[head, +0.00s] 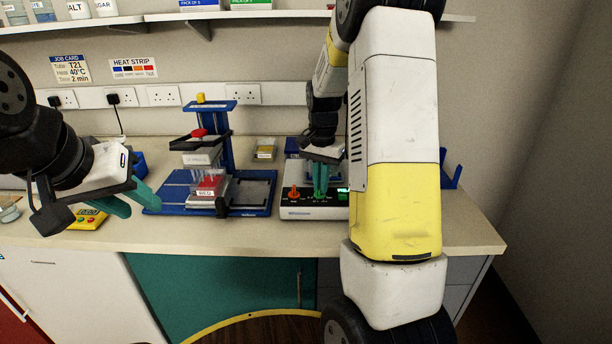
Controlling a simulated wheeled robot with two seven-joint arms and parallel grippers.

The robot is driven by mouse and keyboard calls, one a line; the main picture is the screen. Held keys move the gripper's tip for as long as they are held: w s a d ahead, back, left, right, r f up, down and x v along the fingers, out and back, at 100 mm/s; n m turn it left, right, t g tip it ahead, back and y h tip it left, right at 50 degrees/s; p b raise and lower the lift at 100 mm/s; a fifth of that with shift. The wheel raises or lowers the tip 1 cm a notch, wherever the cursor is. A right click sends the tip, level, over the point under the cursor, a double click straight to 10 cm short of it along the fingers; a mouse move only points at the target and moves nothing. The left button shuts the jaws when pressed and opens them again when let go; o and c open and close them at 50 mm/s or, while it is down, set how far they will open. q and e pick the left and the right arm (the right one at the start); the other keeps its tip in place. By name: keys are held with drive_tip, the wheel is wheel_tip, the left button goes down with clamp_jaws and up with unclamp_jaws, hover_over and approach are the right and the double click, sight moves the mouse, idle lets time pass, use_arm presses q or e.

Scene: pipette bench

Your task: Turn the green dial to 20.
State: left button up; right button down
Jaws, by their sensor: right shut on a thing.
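My left gripper (130,208) is at the left above the bench front, fingers apart and empty.
A yellow timer-like box (88,219) sits below my left gripper. A job card (70,69) hangs on the wall. My right arm hides the bench's right part.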

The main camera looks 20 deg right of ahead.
drive_tip(key=shift+n, duration=0.3)
drive_tip(key=n, duration=0.4)
drive_tip(key=shift+a, duration=0.1)
drive_tip(key=n, duration=0.5)
drive_tip(key=shift+w+a, duration=0.1)
idle(0.4)
drive_tip(key=c, duration=1.5)
unclamp_jaws()
drive_tip(key=shift+c, duration=0.2)
wheel_tip(320, 180, up, 7)
drive_tip(key=shift+f, duration=0.1)
drive_tip(key=shift+r, duration=0.55)
